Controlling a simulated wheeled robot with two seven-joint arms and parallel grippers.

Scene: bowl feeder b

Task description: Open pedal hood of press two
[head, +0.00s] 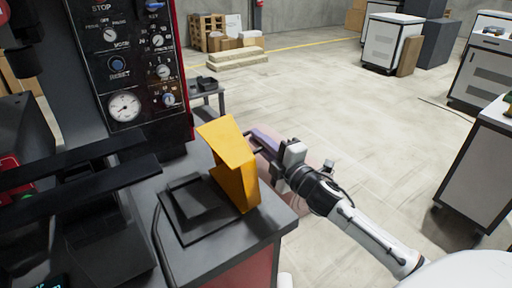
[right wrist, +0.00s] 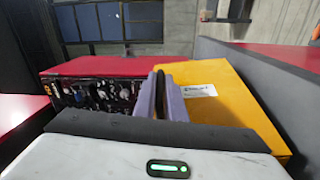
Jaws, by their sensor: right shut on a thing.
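The yellow pedal hood (head: 238,175) of the press stands tilted up at the right edge of the dark machine table. The black pedal (head: 192,203) and its base lie uncovered to its left. My right gripper (head: 258,146) comes in from the right and is shut on the hood at its right side; the exact grip is partly hidden. In the right wrist view the pale purple fingers (right wrist: 164,100) are close together against the yellow hood (right wrist: 215,90), which carries a white label. My left gripper is not in view.
A control panel (head: 130,65) with knobs and a gauge rises behind the pedal. Dark bars (head: 75,165) of the press reach in from the left. A small grey table (head: 205,88) stands behind. Open floor lies to the right, with white cabinets (head: 390,42) beyond.

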